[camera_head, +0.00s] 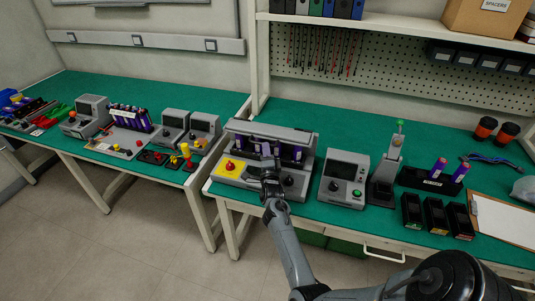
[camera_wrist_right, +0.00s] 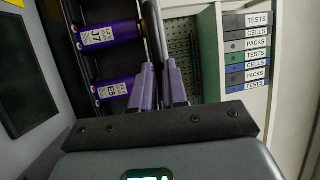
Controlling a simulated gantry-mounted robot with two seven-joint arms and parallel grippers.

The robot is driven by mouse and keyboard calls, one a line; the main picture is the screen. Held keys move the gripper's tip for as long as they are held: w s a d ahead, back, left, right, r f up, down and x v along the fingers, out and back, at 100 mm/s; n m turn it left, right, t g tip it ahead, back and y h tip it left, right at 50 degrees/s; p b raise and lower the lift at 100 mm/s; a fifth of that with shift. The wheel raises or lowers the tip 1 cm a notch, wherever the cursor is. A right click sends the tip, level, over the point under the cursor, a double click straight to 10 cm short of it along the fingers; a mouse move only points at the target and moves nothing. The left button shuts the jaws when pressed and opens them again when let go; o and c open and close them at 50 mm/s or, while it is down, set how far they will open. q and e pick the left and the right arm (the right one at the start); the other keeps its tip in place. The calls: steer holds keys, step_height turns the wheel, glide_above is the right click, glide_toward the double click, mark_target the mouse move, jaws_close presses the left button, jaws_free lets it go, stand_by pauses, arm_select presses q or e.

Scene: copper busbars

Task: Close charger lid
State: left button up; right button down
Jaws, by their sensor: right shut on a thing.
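The charger (camera_head: 232,176) is a grey bench unit with a row of purple cells in its open front. Its grey lid (camera_head: 272,131) stands raised above the cells, which show uncovered. My right gripper (camera_head: 268,166) is in front of the charger's middle, at the height of the cells. In the right wrist view the gripper's fingers (camera_wrist_right: 160,84) are close together beside purple cells (camera_wrist_right: 110,36). They are shut on a thin grey bar that seems to be part of the lid; the exact contact is hard to see. My left gripper is not in view.
A grey device with a screen (camera_head: 344,179) stands just right of the charger. Further right are a cell stand (camera_head: 432,182), black bins (camera_head: 435,216) and a clipboard (camera_head: 505,220). A second bench (camera_head: 85,83) with more devices stands left.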

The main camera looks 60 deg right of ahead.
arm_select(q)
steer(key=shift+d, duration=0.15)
arm_select(e)
steer(key=shift+f, duration=0.2)
steer(key=c, duration=1.5)
jaws_free()
steer(key=o, duration=0.4)
steer(key=shift+w+d, duration=0.1)
steer(key=shift+c, duration=0.2)
steer(key=shift+r, duration=0.1)
